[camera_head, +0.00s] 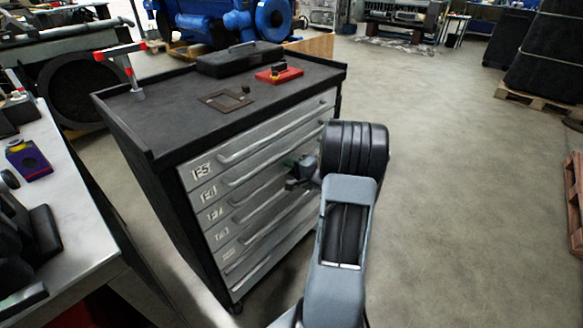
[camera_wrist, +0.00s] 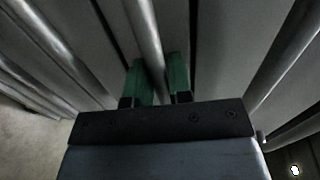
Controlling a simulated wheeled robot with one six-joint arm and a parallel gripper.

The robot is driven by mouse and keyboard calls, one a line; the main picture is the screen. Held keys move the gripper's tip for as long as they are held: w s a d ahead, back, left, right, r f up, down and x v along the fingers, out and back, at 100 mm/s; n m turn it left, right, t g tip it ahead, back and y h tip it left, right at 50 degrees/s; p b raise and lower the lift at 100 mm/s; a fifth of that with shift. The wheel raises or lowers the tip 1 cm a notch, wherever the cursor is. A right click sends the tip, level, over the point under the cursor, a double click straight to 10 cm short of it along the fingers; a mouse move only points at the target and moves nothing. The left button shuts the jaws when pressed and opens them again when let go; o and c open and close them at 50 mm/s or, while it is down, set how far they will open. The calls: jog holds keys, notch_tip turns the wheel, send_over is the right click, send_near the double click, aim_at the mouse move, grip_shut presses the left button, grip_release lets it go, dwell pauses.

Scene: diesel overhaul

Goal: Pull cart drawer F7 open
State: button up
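The grey tool cart (camera_head: 150,115) has a stack of drawers with long bar handles. All drawer fronts look closed. The top labels are partly legible and the lower ones are too blurred, so I cannot tell which drawer is F7. My gripper (camera_head: 298,175) is at the cart's front, around a handle in the middle of the stack; my arm hides the right ends of the lower drawers. In the wrist view, the green fingers of my gripper (camera_wrist: 160,80) stand close on either side of a bar handle (camera_wrist: 145,35), which nearly fills the space between them.
On the cart top lie a black case (camera_head: 238,58), a red item (camera_head: 279,74), a flat brown plate (camera_head: 227,100) and a red-and-grey stand (camera_head: 130,72). A workbench (camera_head: 75,235) stands close at the left. The floor (camera_head: 470,200) at the right is open, with pallets at its edge.

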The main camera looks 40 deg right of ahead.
grip_shut()
jog(key=shift+s, duration=0.1)
